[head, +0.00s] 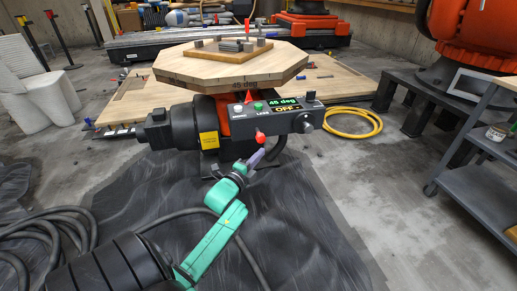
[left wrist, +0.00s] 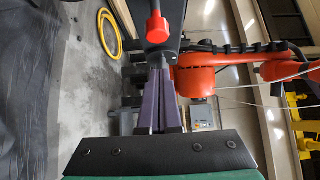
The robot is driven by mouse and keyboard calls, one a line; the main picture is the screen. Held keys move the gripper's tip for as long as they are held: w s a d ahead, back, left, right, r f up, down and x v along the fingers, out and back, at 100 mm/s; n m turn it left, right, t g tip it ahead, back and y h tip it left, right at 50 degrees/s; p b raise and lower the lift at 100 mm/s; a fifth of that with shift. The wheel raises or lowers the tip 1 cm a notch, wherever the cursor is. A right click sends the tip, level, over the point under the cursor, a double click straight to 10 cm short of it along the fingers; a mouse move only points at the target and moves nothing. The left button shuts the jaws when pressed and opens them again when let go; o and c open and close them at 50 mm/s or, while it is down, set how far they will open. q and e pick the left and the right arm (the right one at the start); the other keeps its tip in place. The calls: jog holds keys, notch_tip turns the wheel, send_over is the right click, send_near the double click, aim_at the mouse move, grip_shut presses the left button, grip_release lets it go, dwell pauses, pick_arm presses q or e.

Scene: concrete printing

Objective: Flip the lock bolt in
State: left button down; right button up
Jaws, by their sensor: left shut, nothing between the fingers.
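A red-tipped bolt handle (head: 260,137), seemingly the lock bolt, sticks out below the control box (head: 240,124) of the turntable. In the left wrist view the red handle (left wrist: 157,28) is just beyond the fingertips. My left gripper (head: 258,154), with purple fingers, is shut and empty just below the handle; its fingers also show in the left wrist view (left wrist: 159,72). I cannot tell whether they touch the handle. The octagonal wooden turntable top (head: 205,70) reads "45 deg" on its edge. The box's display (head: 285,104) reads "45 deg" and "OFF". My right gripper is out of view.
A black motor (head: 172,127) sits left of the box. Black sheeting (head: 300,220) covers the floor in front. A yellow hose (head: 352,123) lies coiled to the right. A grey cart (head: 490,150) and an orange robot arm (head: 475,40) stand further right.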

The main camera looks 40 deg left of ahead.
aim_at(263, 140)
pick_arm(q)
jog(key=shift+w+a+b, duration=0.5)
jog(key=shift+w+a, duration=1.3)
jog(key=shift+w, duration=0.2)
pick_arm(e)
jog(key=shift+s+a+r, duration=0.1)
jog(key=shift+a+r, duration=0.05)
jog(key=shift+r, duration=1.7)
pick_arm(q)
jog(key=shift+w+a, duration=0.2)
jog(key=shift+a, duration=0.05)
jog(key=shift+w+a+r+b, duration=0.1)
jog(key=shift+w+a+b, duration=0.35)
jog(key=shift+a, duration=0.2)
jog(key=shift+w+a+r+b, duration=0.1)
jog(key=shift+w+a+b, duration=0.25)
jog(key=shift+a, duration=0.25)
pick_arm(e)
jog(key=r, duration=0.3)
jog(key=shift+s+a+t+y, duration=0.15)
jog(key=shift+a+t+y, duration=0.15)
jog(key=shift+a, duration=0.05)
pick_arm(q)
jog(key=shift+f, duration=0.1)
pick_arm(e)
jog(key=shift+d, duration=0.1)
